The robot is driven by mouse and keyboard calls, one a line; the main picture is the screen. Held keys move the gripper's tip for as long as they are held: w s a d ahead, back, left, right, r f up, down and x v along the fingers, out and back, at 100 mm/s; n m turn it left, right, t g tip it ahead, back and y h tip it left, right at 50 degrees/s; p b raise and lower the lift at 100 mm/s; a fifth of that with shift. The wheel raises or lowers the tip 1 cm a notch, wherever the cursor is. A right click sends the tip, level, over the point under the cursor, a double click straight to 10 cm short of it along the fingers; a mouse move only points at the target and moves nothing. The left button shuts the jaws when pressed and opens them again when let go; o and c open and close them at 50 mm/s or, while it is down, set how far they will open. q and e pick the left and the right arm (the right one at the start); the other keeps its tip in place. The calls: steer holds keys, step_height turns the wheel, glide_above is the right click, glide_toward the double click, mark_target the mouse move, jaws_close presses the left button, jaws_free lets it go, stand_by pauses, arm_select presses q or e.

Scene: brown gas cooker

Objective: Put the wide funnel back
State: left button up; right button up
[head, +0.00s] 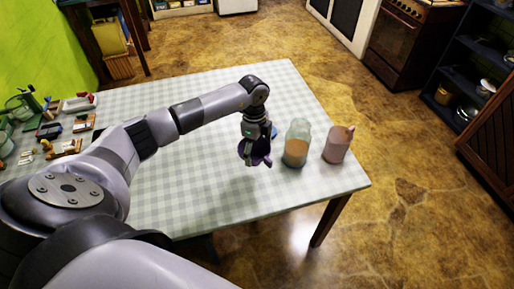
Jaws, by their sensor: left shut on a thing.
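The wide funnel (259,153) is purple and shows in the head view near the right end of the checked table. My left gripper (254,143) points down from above and is shut on it. The funnel appears to be held at or just above the tabletop; I cannot tell whether it touches. The gripper hides part of it. My right gripper is not in view.
A glass jar with orange contents (295,152) stands just right of the funnel, and a pinkish jug (337,146) stands beyond it near the table's right edge. Small items crowd the table's left end. The checked table (215,195) is clear in its middle.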

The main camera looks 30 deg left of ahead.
arm_select(q)
step_height(320, 180, down, 6)
steer(key=b, duration=0.3)
steer(key=shift+r, duration=0.15)
steer(key=shift+f+b, duration=0.3)
steer(key=shift+f, duration=0.1)
stand_by(0.6)
steer(key=shift+f+b, duration=0.35)
steer(key=shift+f, duration=0.4)
stand_by(0.4)
steer(key=o, duration=1.1)
